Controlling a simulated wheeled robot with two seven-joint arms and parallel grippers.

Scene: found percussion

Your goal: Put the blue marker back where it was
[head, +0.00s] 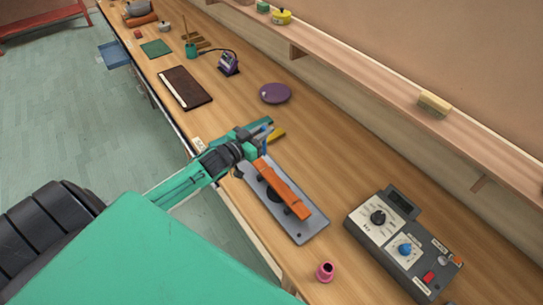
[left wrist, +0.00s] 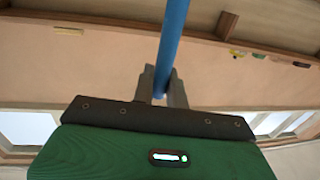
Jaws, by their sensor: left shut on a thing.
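My left gripper (head: 262,134) is over the workbench, just beyond the far end of a grey plate. It is shut on the blue marker (left wrist: 172,35), a long blue rod held between the two fingers in the left wrist view. In the head view only a small blue part of the marker (head: 268,128) shows at the fingertips. The grey plate (head: 312,230) bears an orange bar (head: 285,190) and dark round parts. A yellow thing (head: 277,135) lies just beyond the fingers, partly hidden. My right gripper is not in view.
A control box (head: 405,245) with knobs and a pink cup (head: 325,270) stand nearer on the bench. A purple disc (head: 275,93), a dark board (head: 185,87) and a teal cup (head: 191,50) are farther away. A wall shelf (head: 380,85) runs along the right.

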